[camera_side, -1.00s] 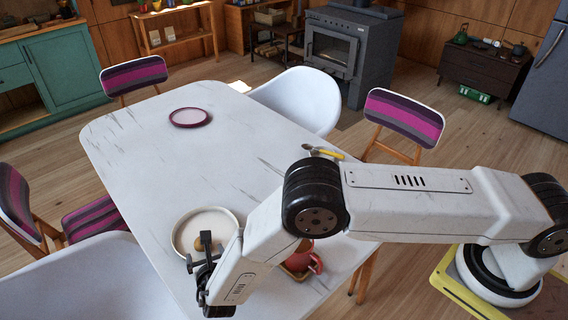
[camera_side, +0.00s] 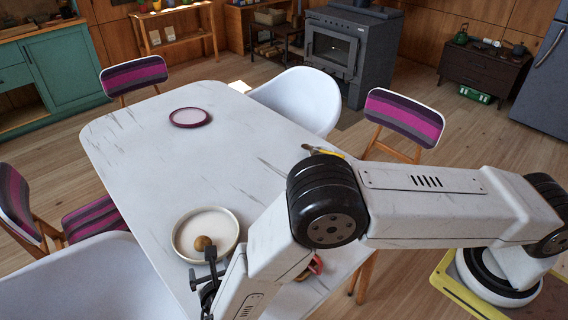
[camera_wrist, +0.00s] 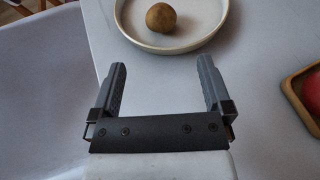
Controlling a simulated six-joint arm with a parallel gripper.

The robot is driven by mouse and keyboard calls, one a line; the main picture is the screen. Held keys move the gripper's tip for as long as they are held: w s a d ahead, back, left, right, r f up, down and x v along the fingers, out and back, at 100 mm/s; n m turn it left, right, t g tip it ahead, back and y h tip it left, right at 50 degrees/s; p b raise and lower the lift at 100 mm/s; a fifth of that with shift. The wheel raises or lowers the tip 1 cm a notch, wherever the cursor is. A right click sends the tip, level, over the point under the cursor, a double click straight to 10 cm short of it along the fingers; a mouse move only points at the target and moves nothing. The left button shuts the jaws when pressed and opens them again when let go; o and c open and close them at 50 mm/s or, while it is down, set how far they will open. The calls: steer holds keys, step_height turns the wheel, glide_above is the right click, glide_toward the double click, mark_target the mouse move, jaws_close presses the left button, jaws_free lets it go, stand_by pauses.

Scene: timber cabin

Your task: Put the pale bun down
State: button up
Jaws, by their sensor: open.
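The bun (camera_side: 203,243), a small round brown thing, rests in the cream round dish (camera_side: 222,222) near the table's front left edge. In the wrist view the bun (camera_wrist: 161,17) lies inside the dish (camera_wrist: 211,32), towards its near side. My gripper (camera_side: 207,270) is just in front of the dish in the side view. In the wrist view my gripper (camera_wrist: 161,75) is open, its two fingers spread with only bare table between them. The fingers are apart from the bun and the dish.
A purple-rimmed plate (camera_side: 174,122) lies at the far end. The table's middle is clear. White chairs (camera_side: 300,100) stand beside it.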

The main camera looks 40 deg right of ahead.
steer(key=shift+d, duration=0.1)
steer(key=s+d+r+m+g+h, duration=0.1)
steer(key=d+r+m+g, duration=0.4)
steer(key=d, duration=0.4)
steer(key=s+d+r+m+g+h, duration=0.1)
steer(key=d+r+m+g+h, duration=0.2)
steer(key=d+m, duration=0.5)
steer(key=s+d+r+m+g+y, duration=0.1)
steer(key=s+d+r+m+y, duration=0.3)
steer(key=m, duration=0.5)
steer(key=s+d+r+m+g+y, duration=0.1)
steer(key=s+d+r+m+y, duration=0.3)
steer(key=s+d+r+m, duration=0.3)
steer(key=shift+s+d+m, duration=1.25)
steer(key=shift+m, duration=0.35)
